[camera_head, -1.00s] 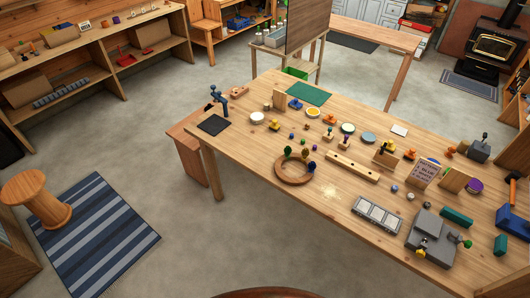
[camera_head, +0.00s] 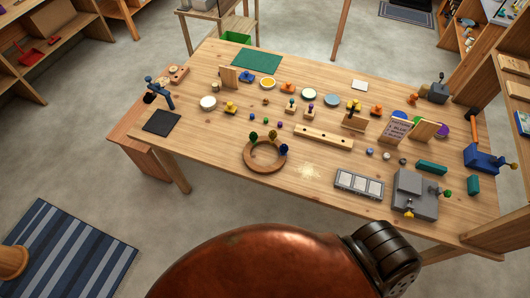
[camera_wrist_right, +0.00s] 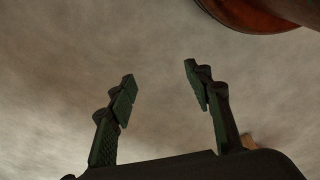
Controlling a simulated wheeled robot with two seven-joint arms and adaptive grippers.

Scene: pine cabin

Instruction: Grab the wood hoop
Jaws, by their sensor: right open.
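The wood hoop (camera_head: 264,168) is a brown ring lying flat near the front edge of the workbench in the head view. Dark green and blue knobs stand at its back and right rim. My right gripper (camera_wrist_right: 158,88) shows only in the right wrist view, with its two dark fingers spread apart and nothing between them. Grey floor lies behind the fingers, and the hoop is not in that view. My left gripper is in neither view.
The wooden workbench (camera_head: 215,141) carries many small items. A long wooden bar (camera_head: 323,136), a grey tray (camera_head: 359,184) and a grey machine (camera_head: 413,193) lie right of the hoop. A black mat (camera_head: 162,122) lies to its left. A striped rug (camera_head: 75,250) covers floor at lower left.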

